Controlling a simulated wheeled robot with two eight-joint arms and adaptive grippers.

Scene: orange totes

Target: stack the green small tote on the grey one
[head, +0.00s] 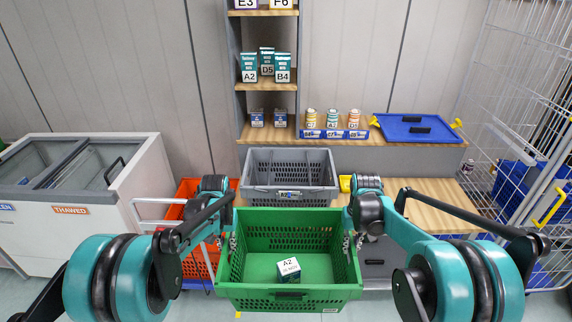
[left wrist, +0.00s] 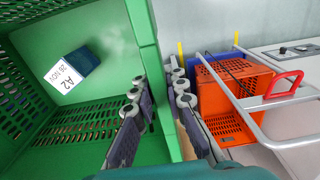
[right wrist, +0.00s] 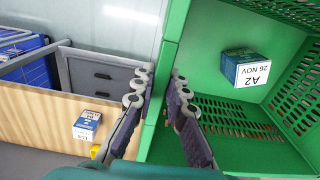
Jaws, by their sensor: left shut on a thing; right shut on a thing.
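The green small tote (head: 290,222) is in front of me in the head view, held between my two arms. A box labelled A2 (head: 289,271) lies inside it. My left gripper (head: 229,236) is shut on the tote's left wall; the left wrist view shows its fingers (left wrist: 158,108) on both sides of that wall. My right gripper (head: 352,236) is shut on the right wall, also seen in the right wrist view (right wrist: 160,100). The grey tote (head: 290,157) stands beyond the green tote, on the wooden bench. The green tote hides part of what lies below.
An orange tote (head: 190,188) on a trolley and a white freezer (head: 82,220) stand to the left. Shelves with small goods rise behind the grey tote. A wire cage (head: 520,110) stands at the right.

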